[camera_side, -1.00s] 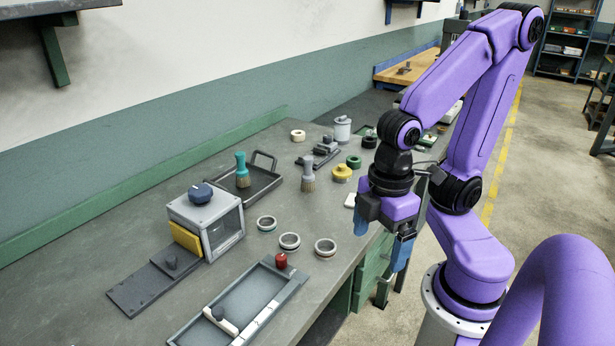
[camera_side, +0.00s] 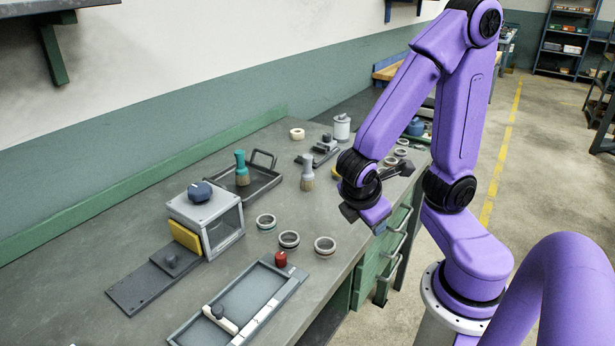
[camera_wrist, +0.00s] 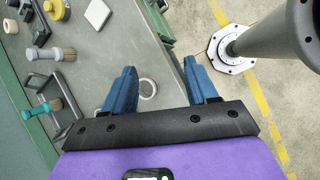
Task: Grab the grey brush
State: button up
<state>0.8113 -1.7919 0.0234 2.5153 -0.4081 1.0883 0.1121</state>
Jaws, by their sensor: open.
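The grey brush (camera_side: 307,172) stands upright on the bench, bristles down, right of the tray. In the wrist view the grey brush (camera_wrist: 62,54) lies left of the fingers, well apart from them. My gripper (camera_wrist: 160,68) is open and empty, with its two blue fingers spread over the bench's front edge. In the side view my gripper (camera_side: 375,222) is to the right of the grey brush and nearer the camera, its fingers mostly hidden by the wrist.
A teal-handled brush (camera_side: 241,168) stands in the dark tray (camera_side: 262,186). Three rings (camera_side: 289,240) lie in front. A grey grinder box (camera_side: 207,222) is at left. A yellow knob (camera_wrist: 55,9) and a white block (camera_wrist: 97,13) are near the grey brush. A ring (camera_wrist: 148,88) shows between the fingers.

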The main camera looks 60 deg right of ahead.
jog(key=w+d+n+t+h, duration=0.1)
jog(key=w+d+n+h, duration=0.1)
jog(key=w+d+h, duration=0.35)
jog(key=n+t+h, duration=0.1)
jog(key=n+t, duration=0.9)
jog(key=n, duration=0.1)
send_near(308, 162)
jog(key=x, duration=0.4)
jog(key=r+x, duration=0.1)
jog(key=x, duration=0.1)
jog(key=shift+d, duration=0.3)
jog(key=shift+f+x, duration=0.2)
jog(key=shift+x, duration=1.1)
jog(key=shift+f+x, duration=0.25)
jog(key=shift+x, duration=1)
jog(key=shift+w+a, duration=0.1)
jog(key=shift+w, duration=0.05)
grip_shut()
